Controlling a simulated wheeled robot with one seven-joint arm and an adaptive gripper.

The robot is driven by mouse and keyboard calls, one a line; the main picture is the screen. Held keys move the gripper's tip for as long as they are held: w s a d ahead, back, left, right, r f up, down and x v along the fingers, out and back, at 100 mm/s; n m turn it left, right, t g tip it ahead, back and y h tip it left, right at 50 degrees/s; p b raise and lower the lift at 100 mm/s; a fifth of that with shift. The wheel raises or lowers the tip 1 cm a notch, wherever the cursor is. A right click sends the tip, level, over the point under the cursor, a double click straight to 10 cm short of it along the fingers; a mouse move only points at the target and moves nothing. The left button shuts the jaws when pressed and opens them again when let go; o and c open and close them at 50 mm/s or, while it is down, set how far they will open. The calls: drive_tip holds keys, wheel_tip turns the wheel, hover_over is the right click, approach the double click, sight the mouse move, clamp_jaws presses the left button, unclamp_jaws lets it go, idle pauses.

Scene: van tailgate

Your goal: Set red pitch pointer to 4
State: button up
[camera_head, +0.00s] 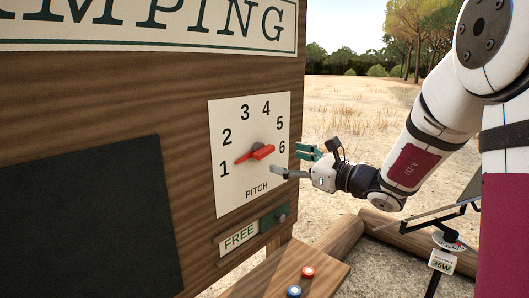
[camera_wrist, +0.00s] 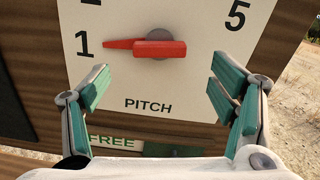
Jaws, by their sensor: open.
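The red pitch pointer (camera_head: 262,152) is mounted on the white PITCH dial (camera_head: 228,190), which is numbered 1 to 6. Its thin tip points left at 1. In the wrist view the pointer (camera_wrist: 160,49) lies nearly level, with its thick raised grip over the hub and its narrow tip beside the 1. My gripper (camera_head: 291,162) is open and empty, just right of the dial and in front of it. In the wrist view the teal-padded fingers of my gripper (camera_wrist: 160,80) are spread wide, one to each side below the pointer, apart from it.
The dial is fixed on a wooden panel (camera_head: 190,90) with a dark board (camera_head: 90,220) at left. Below the dial is a FREE sign (camera_head: 239,237) with a green slider. Open ground lies right.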

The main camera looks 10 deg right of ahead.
sight(267, 153)
drive_tip(key=x, duration=0.8)
drive_tip(key=shift+w+a+p, duration=0.2)
drive_tip(key=shift+w+p, duration=0.05)
drive_tip(key=shift+p, duration=0.1)
drive_tip(key=shift+c, duration=0.5)
